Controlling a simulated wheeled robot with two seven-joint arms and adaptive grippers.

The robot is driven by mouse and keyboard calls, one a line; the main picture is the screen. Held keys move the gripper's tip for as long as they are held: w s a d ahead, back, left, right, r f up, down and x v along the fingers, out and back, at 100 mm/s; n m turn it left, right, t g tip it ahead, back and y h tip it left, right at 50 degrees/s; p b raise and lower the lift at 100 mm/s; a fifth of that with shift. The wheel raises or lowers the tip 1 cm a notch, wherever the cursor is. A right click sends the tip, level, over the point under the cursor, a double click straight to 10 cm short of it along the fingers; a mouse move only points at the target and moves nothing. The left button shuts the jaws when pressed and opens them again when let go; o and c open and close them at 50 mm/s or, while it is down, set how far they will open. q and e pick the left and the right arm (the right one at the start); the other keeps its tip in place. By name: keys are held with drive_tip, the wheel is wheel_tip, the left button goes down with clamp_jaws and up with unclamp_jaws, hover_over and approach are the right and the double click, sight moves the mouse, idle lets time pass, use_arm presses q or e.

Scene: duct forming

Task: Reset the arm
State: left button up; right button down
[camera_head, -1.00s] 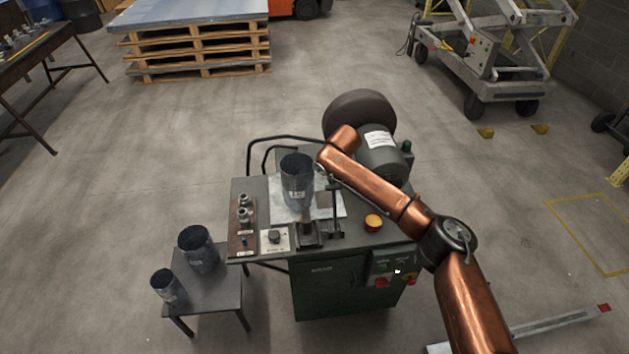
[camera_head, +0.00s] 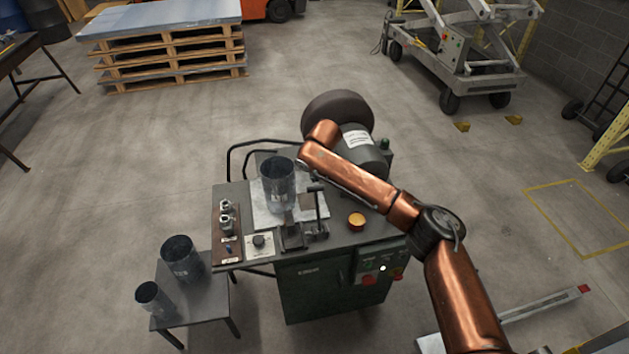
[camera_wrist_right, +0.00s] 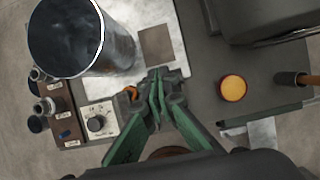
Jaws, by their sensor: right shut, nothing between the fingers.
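My right arm comes in from the lower right in the head view, its copper forearm over the green machine (camera_head: 330,286). My right gripper (camera_wrist_right: 157,88) shows in the right wrist view, its green fingers together and empty above the machine top. In the head view I cannot make out its fingertips clearly. A grey metal duct cylinder (camera_head: 278,185) stands upright on the machine top; it also shows large at upper left in the wrist view (camera_wrist_right: 72,38), apart from the fingers. My left gripper is not in view.
A small table (camera_head: 205,301) left of the machine bears two more cylinders, (camera_head: 181,258) and (camera_head: 152,298). The machine top has an orange button (camera_head: 356,221) and a dial panel (camera_head: 260,243). A pallet stack (camera_head: 170,60) and lift cart (camera_head: 465,65) stand behind.

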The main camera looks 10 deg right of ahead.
drive_tip(key=v, duration=0.8)
drive_tip(key=s+a+f+m+g+y, duration=0.1)
drive_tip(key=s+f+m, duration=0.6)
drive_tip(key=s+f, duration=0.5)
drive_tip(key=s+f+m+y, duration=0.2)
drive_tip(key=s+f+m, duration=0.5)
drive_tip(key=f, duration=0.9)
drive_tip(key=s+d+f+m+h, duration=0.1)
drive_tip(key=s+d+f+m, duration=0.1)
drive_tip(key=s+d+m, duration=0.8)
drive_tip(key=s+d+f+m+h, duration=0.2)
drive_tip(key=s+d+m, duration=0.35)
drive_tip(key=s, duration=0.75)
drive_tip(key=s+d+f+m+h, duration=0.1)
drive_tip(key=s+d+f+m, duration=0.1)
drive_tip(key=s+d+m, duration=0.8)
drive_tip(key=s+a+f+n+g, duration=0.1)
drive_tip(key=s+a+f+n, duration=0.15)
drive_tip(key=f, duration=1.25)
drive_tip(key=s+a+f+n+g, duration=0.1)
drive_tip(key=s+f, duration=0.2)
drive_tip(key=f, duration=1.2)
drive_tip(key=s+f+g, duration=0.1)
drive_tip(key=s+f, duration=1.5)
drive_tip(key=s, duration=0.3)
drive_tip(key=shift+d+f+n, duration=0.15)
drive_tip(key=shift+f+n, duration=0.05)
drive_tip(key=shift+n, duration=0.1)
